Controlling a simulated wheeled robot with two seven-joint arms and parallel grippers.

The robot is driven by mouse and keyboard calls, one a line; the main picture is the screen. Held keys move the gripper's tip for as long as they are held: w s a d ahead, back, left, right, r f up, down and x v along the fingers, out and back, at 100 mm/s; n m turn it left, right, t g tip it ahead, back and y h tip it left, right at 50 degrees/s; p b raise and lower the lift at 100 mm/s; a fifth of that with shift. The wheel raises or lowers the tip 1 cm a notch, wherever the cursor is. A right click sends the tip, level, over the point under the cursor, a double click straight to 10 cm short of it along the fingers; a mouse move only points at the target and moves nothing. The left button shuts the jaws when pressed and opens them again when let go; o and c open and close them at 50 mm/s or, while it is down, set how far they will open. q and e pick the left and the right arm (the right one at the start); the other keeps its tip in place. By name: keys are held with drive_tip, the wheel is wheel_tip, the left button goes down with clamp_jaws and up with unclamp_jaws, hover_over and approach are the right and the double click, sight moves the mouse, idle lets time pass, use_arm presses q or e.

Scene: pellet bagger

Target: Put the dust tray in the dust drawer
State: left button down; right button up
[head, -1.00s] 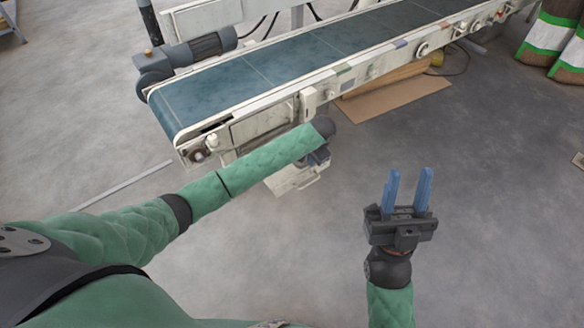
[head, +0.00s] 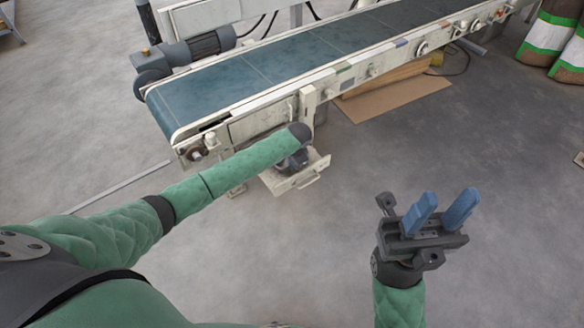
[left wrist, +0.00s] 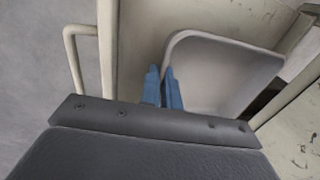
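The dust tray (left wrist: 228,70) is pale grey with rounded corners and shows in the left wrist view. My left gripper (left wrist: 163,88) has its blue fingers close together at the tray's near-left wall, which appears pinched between them. The dust drawer (head: 308,172) is pulled open under the near end of the conveyor. Its floor (left wrist: 138,40) and bar handle (left wrist: 75,60) show left of the tray. The tray is over or in the drawer; I cannot tell if it rests on the floor. In the head view my forearm hides the left fingers. My right gripper (head: 442,206) is open and empty.
The conveyor (head: 270,68) with its pale frame runs from the left to the upper right above the drawer. A cardboard sheet (head: 392,98) lies on the floor beneath it. Bags (head: 550,40) stand at the far right. The floor around my right gripper is clear.

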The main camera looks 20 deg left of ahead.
use_arm(q)
drive_tip(key=shift+f, duration=0.85)
drive_tip(key=c, duration=2.1)
unclamp_jaws()
drive_tip(key=o, duration=0.5)
